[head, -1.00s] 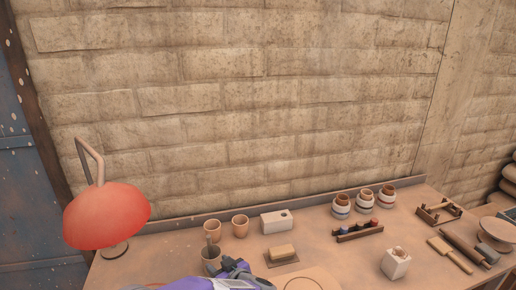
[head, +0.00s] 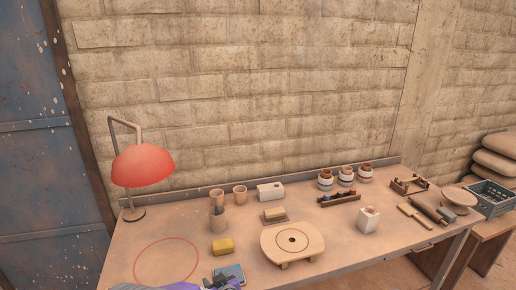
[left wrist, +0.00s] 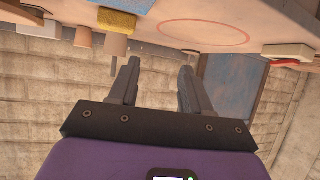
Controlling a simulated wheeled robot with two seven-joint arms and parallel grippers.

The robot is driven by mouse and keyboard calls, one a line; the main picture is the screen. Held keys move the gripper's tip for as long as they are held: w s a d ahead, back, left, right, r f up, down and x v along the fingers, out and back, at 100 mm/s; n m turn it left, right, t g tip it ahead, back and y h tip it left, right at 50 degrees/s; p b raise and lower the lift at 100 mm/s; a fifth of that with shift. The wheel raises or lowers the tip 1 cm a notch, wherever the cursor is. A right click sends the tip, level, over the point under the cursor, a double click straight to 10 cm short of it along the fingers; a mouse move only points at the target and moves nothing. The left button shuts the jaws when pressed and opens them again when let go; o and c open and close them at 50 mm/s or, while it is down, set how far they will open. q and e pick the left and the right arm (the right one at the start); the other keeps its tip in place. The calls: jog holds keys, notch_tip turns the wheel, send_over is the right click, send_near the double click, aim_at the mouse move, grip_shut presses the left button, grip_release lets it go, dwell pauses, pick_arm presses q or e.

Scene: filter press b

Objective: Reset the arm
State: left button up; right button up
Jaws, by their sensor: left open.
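My left gripper (left wrist: 153,85) is open and empty in the left wrist view, its two dark fingers spread apart. That view is upside down, with the workbench at the top. In the head view my left gripper (head: 228,280) and part of its purple arm show only at the bottom edge, beside a blue flat item (head: 229,272). Its fingers are too cut off there to read. My right gripper is in neither view.
The workbench (head: 345,237) bears a yellow sponge-like block (head: 222,246), a round wooden board (head: 305,246), cups (head: 217,221), a white box (head: 271,192), jars (head: 346,176) and a red lamp (head: 143,165). A red circle (head: 166,262) marks bare bench at left.

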pick_arm(q)
jog(key=s+f+m+g+h, duration=0.1)
jog(key=s+f+g+h, duration=0.15)
jog(key=s+f, duration=0.55)
jog(key=s+f+m+g+h, duration=0.2)
jog(key=s+f+h, duration=0.25)
jog(key=f, duration=0.65)
jog(key=s+d+f+g+h, duration=0.1)
jog(key=s+f+g, duration=0.1)
jog(key=s, duration=0.7)
jog(key=s+d+f+g+h, duration=0.2)
jog(key=s+f+g, duration=0.1)
jog(key=s, duration=0.6)
jog(key=shift+s+d+g, duration=0.2)
jog(key=shift+d+g, duration=0.1)
jog(key=shift+g, duration=0.15)
